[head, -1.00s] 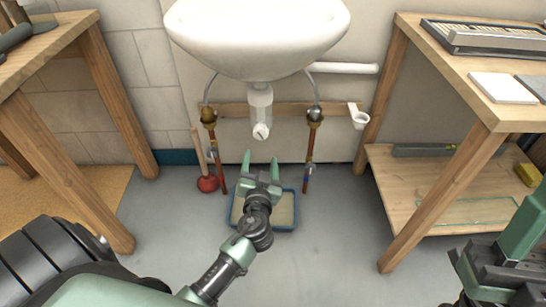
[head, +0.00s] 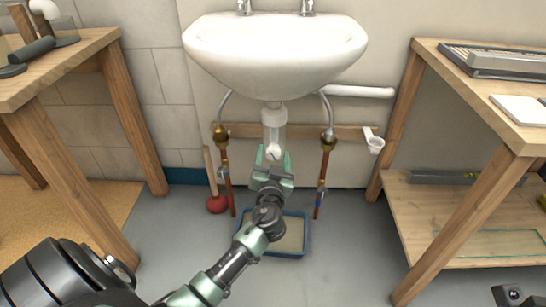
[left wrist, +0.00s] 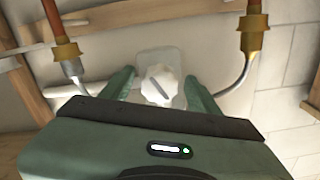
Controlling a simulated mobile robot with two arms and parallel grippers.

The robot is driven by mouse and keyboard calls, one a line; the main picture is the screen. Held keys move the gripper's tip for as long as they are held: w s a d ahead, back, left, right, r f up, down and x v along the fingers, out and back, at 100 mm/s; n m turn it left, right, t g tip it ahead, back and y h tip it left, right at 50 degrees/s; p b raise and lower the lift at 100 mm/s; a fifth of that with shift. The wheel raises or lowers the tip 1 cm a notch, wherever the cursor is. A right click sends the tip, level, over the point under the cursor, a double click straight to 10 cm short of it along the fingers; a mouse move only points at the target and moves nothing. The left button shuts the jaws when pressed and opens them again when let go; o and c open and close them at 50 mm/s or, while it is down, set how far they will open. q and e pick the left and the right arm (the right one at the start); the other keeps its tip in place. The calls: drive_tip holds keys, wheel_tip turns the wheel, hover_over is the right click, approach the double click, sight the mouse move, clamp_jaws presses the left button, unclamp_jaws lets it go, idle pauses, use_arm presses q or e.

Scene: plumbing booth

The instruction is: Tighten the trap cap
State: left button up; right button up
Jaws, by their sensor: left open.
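The white trap cap (head: 273,153) is at the bottom of the white trap under the sink. In the left wrist view the cap (left wrist: 160,85) shows as a ribbed round knob with a slot across it. My left gripper (head: 273,160) is just below and in front of the cap. Its green fingers are open, one on each side of the cap in the left wrist view, with a gap on both sides. It holds nothing. My right gripper is not in view; only a dark piece shows at the lower right corner of the head view.
Copper pipes with brass valves (head: 328,134) stand on both sides of the trap. A blue-rimmed tray (head: 303,246) lies on the floor below. A red plunger (head: 216,204) stands to the left. Wooden benches stand left (head: 138,120) and right (head: 402,115).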

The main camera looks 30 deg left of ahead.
use_arm(q)
clamp_jaws()
